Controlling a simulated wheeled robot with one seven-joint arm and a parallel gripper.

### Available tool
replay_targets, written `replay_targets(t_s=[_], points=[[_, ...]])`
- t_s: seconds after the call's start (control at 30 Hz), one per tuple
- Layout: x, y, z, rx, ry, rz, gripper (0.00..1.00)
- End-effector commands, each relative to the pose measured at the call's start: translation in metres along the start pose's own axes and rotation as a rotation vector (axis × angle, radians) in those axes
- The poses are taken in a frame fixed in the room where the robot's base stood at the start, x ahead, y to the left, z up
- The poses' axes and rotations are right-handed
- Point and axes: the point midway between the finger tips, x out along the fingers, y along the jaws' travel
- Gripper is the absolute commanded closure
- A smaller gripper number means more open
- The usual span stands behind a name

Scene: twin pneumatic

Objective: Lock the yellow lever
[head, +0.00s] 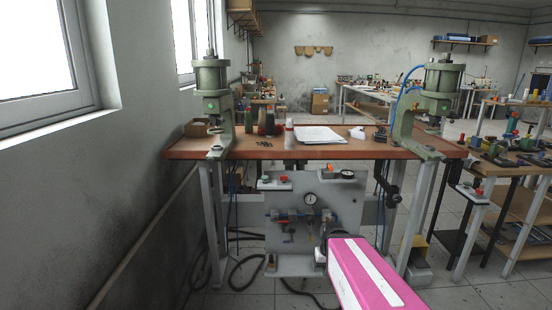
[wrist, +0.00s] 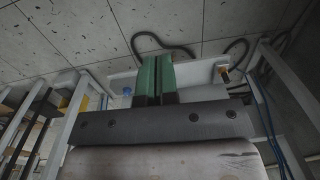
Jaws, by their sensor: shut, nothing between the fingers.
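The grey pneumatic panel (head: 283,190) hangs below the workbench's front edge in the head view. I cannot pick out the yellow lever with certainty. A small orange part (head: 333,173) sits at the panel's top right, and a small brassy yellow part (wrist: 224,75) shows in the wrist view; I cannot tell if either is the lever. My pink arm reaches toward the panel's lower right and covers part of it. My gripper (wrist: 157,78) shows in the wrist view with green fingers together, empty, in front of the panel. Its fingertips are hidden in the head view.
A pressure gauge (head: 310,199), blue fittings and a red mushroom button (head: 283,179) are on the panel. The brown workbench (head: 345,151) carries two green presses (head: 211,90). Black hoses (head: 243,272) lie on the floor beneath. A wall stands close on the left.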

Motion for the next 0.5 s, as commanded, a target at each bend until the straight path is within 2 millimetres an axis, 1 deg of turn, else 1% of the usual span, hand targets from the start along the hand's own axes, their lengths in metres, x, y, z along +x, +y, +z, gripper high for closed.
replay_targets(t_s=[0.03, 0.07, 0.17, 0.23, 0.37, 0.5], points=[[-0.004, 0.001, 0.005, -0.006, 0.005, 0.022, 0.84], [-0.004, 0.001, 0.005, -0.01, 0.006, 0.034, 0.74], [0.001, 0.006, -0.001, -0.045, 0.005, 0.082, 0.73], [0.008, 0.012, -0.009, -0.096, 0.001, 0.134, 0.73], [0.026, 0.028, -0.031, -0.251, -0.015, 0.289, 0.73], [0.045, 0.045, -0.062, -0.473, -0.051, 0.5, 0.73]])
